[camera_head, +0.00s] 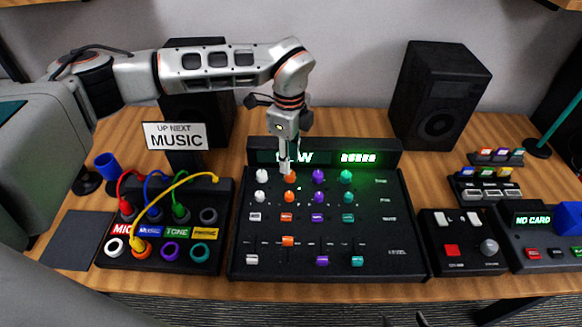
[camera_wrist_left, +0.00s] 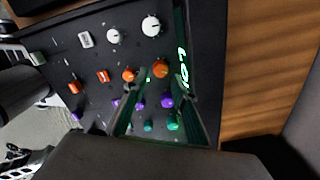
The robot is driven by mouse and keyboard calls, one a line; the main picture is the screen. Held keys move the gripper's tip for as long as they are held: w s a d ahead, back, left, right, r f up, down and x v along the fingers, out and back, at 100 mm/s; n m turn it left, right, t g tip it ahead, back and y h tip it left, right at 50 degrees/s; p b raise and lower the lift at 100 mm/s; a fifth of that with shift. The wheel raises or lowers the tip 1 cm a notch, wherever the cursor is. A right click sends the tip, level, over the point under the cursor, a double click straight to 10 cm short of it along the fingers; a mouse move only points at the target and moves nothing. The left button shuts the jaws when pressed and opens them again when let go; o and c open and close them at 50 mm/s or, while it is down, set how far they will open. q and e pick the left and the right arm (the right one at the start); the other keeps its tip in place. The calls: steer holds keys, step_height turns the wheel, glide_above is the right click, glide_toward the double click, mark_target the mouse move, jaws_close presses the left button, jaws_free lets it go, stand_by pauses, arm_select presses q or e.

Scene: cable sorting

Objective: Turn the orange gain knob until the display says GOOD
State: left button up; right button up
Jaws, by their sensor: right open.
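The mixer (camera_head: 380,235) has two round orange knobs in one column. The upper orange knob (camera_head: 289,178) is just below the display (camera_head: 265,157); it also shows in the left wrist view (camera_wrist_left: 161,68). The lower orange knob (camera_head: 289,196) is nearer the front. The display's green word is partly hidden by my gripper and looks like LOW. My left gripper (camera_head: 285,170) points down at the upper orange knob; in the left wrist view its fingers (camera_wrist_left: 160,92) are apart with nothing clearly between them. My right gripper (camera_head: 405,320) barely shows at the bottom edge, open.
White (camera_head: 262,175), purple (camera_head: 318,175) and green (camera_head: 346,177) knobs stand close beside the orange ones. A cable box (camera_head: 225,225) is left of the mixer, a switch box (camera_head: 460,262) right. Speakers (camera_head: 440,95) and a MUSIC sign (camera_head: 177,136) stand behind.

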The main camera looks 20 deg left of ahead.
mark_target(290, 176)
arm_select(q)
step_height(290, 176, down, 4)
steer(key=shift+w+f, duration=0.1)
steer(key=shift+f, duration=0.4)
arm_select(e)
steer(key=shift+w, duration=0.3)
